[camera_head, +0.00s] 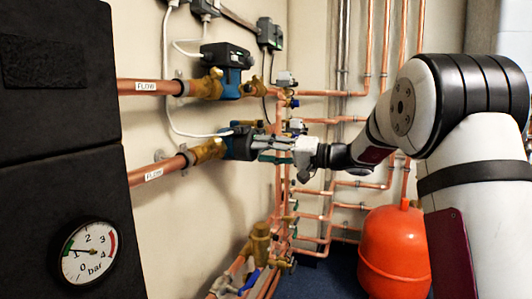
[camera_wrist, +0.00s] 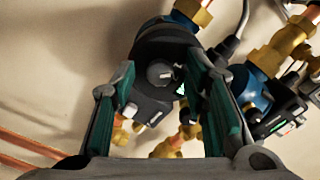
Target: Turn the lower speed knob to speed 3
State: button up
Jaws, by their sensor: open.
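The lower pump (camera_head: 240,143) is a blue body with a black head on the lower copper flow pipe in the head view. My gripper (camera_head: 268,146) is right in front of it, reaching in from the right. In the wrist view the pump's round black head fills the upper middle, and its grey speed knob (camera_wrist: 160,73) shows between my open fingers. My gripper (camera_wrist: 163,75) has one green-lined finger on each side of the knob. I see no clear contact with the knob. The speed marks are too small to read.
The upper pump (camera_head: 227,60) sits above on its own flow pipe. A second pump (camera_wrist: 252,92) is at right in the wrist view. A pressure gauge (camera_head: 88,252) is at lower left, and a red vessel (camera_head: 394,250) stands below my arm. Copper pipes line the back wall.

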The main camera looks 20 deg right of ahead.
grip_shut()
jog(key=shift+m, duration=0.4)
jog(key=m+p, duration=1.5)
jog(key=m, duration=0.2)
jog(key=shift+r+p, duration=0.15)
jog(key=shift+p, duration=0.15)
grip_release()
